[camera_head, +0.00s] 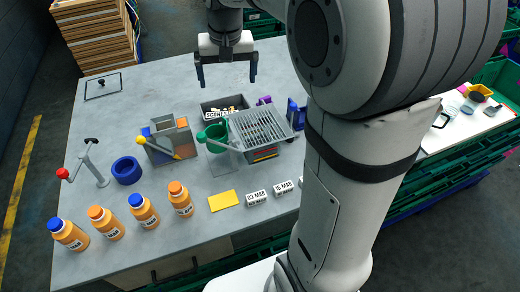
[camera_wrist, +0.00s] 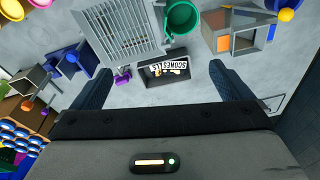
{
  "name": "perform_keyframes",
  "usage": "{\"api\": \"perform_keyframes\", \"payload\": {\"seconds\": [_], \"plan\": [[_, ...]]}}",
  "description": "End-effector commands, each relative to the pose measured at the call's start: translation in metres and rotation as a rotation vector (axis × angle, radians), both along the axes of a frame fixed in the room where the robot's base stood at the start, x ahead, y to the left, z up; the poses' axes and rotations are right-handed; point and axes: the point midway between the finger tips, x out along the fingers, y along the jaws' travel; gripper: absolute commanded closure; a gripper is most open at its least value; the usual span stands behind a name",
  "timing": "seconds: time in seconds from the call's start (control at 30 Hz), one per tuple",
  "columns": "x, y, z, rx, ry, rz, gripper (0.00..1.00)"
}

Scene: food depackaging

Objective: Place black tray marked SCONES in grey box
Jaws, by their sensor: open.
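The black tray (camera_head: 216,114) marked SCONES sits on the grey table with several small pale and yellowish pieces in it. In the wrist view the tray (camera_wrist: 168,67) lies between my fingers, its label upside down. My gripper (camera_head: 227,81) is open and empty, above and behind the tray, apart from it. In the wrist view its two dark fingers (camera_wrist: 160,83) are spread wider than the tray. A grey box (camera_head: 157,154) with orange and blue pieces stands left of the tray. It also shows in the wrist view (camera_wrist: 222,42).
A slatted grey rack (camera_head: 258,128) and a green cup (camera_head: 215,136) stand close in front of the tray. Purple (camera_head: 264,100) and blue (camera_head: 295,113) items are on its right. Several orange bottles (camera_head: 181,200) line the front left. The table's back left is largely clear.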

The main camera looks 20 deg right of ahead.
Motion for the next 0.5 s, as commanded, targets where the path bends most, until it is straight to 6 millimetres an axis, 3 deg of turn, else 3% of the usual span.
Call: {"api": "perform_keyframes", "payload": {"seconds": [0.03,0.3,0.5], "plan": [[-0.026,0.0,0.003,-0.003,-0.018,0.018,0.02],[-0.143,-0.002,-0.02,-0.026,-0.093,0.119,0.02],[-0.197,-0.002,-0.045,-0.04,-0.129,0.168,0.02]]}}
